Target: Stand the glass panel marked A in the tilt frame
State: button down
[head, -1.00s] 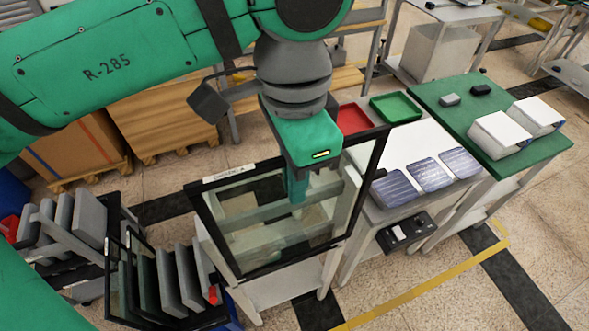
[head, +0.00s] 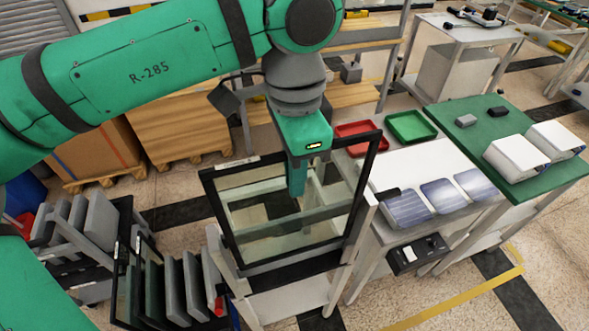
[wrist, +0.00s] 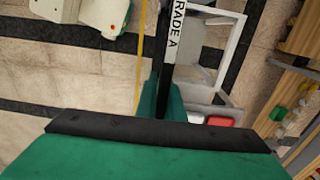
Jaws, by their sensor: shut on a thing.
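The black-edged glass panel (head: 218,215) hangs nearly upright in my gripper (head: 296,185) in the head view. My gripper is shut on the middle of its top edge. A white label reading "GRADE A" shows on that edge in the wrist view (wrist: 176,32). The tilt frame (head: 290,278) is the pale stand with posts and a dark ledge, low in the middle of the head view. The panel's lower edge is just above or behind the ledge in the picture. I cannot tell whether they touch. My fingertips are partly hidden.
A rack of dark and grey panels (head: 180,285) stands at lower left. At right, a white table holds solar cells (head: 408,208) and a control box (head: 418,253) is on its front. Red (head: 360,136) and green (head: 411,126) trays lie behind. Open floor is at lower right.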

notch_tip(320, 180, down, 10)
jog(key=shift+s+d, duration=0.15)
jog(key=shift+s, duration=0.05)
dwell(0.9)
jog(key=shift+w+f, duration=0.1)
jog(key=shift+f, duration=0.4)
dwell(0.5)
jog(key=c, duration=1.8)
grip_release()
jog(key=shift+w, duration=0.1)
jog(key=shift+a, duration=0.2)
jog(key=shift+d, duration=0.1)
notch_tip(320, 180, up, 11)
jog(key=shift+f, duration=0.15)
